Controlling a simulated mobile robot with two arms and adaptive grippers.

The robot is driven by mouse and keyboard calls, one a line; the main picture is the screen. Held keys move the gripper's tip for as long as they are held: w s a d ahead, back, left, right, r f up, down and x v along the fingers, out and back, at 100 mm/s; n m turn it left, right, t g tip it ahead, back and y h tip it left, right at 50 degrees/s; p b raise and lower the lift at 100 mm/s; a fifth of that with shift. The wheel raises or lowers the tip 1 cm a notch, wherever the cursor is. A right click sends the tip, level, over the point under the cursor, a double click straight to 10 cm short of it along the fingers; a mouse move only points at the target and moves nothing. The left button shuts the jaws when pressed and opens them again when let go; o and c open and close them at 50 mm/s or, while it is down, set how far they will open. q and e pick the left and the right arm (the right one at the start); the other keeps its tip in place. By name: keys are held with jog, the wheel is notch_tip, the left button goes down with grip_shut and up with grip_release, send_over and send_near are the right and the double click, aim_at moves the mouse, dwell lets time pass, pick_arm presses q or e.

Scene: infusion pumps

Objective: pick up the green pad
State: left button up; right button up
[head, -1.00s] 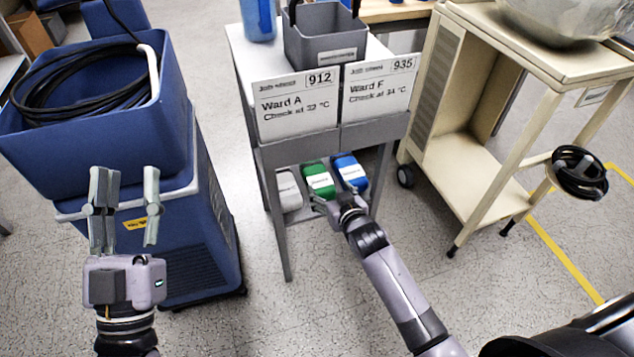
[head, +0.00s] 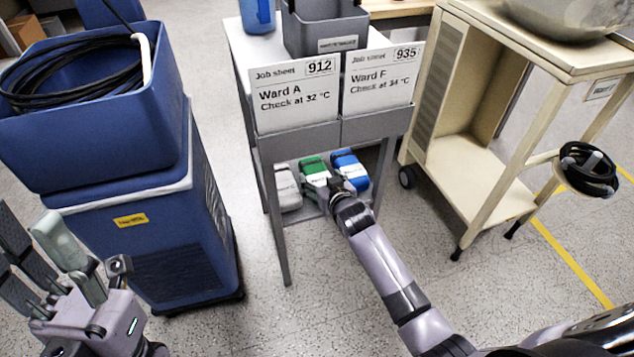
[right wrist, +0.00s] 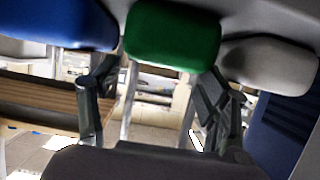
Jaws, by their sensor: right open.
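The green pad (head: 313,168) lies on the lower shelf of the grey stand, between a white-grey pad (head: 287,186) and a blue pad (head: 350,168). My right gripper (head: 326,188) is at the front of the shelf, just before the green pad, and partly hides its near end. In the right wrist view the green pad (right wrist: 173,36) is at top centre, with the open fingers of my right gripper (right wrist: 152,105) on either side below it; nothing is between them. My left gripper (head: 28,245) is open and empty at the lower left, before the blue cart.
The blue cart (head: 150,250) with a coiled black hose stands left of the grey stand (head: 372,128). Two job sheets, Ward A (head: 295,92) and Ward F (head: 382,80), face front above the shelf. A beige trolley (head: 490,190) stands right. The floor between is clear.

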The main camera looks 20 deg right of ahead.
aim_at(314, 168)
jog(key=shift+b+x, duration=0.3)
jog(key=shift+x, duration=0.85)
jog(key=shift+c, duration=0.6)
jog(key=c, duration=1)
